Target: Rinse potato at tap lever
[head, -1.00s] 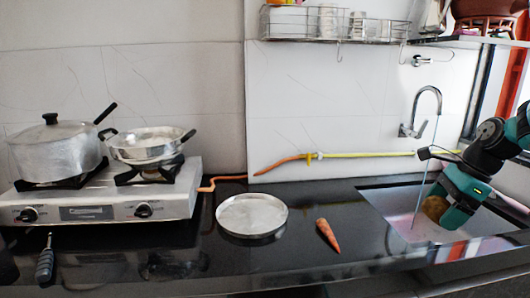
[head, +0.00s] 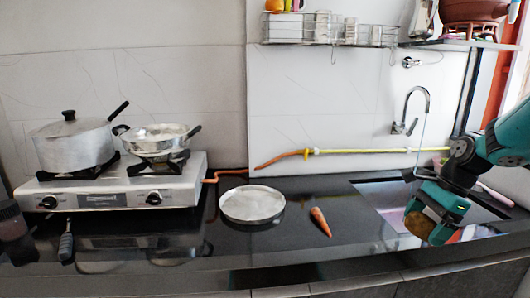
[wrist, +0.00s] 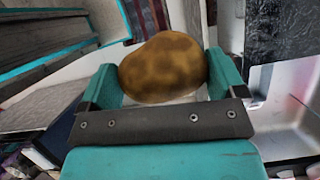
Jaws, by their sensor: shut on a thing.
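My gripper (head: 424,212) is shut on a brown potato (head: 418,224). In the wrist view the potato (wrist: 163,68) sits between the two teal fingers. In the head view the gripper and potato are at the front left part of the sink (head: 375,195), towards the counter's front. The tap (head: 412,108) is a curved metal spout on the wall behind, with a small lever (head: 411,127) beside its base.
A carrot (head: 320,221) and a round metal plate (head: 252,220) lie on the black counter left of the sink. A stove (head: 110,195) holds a lidded pot (head: 73,143) and a pan (head: 155,145). A wire rack (head: 330,30) hangs above. A yellow hose (head: 370,151) runs along the wall.

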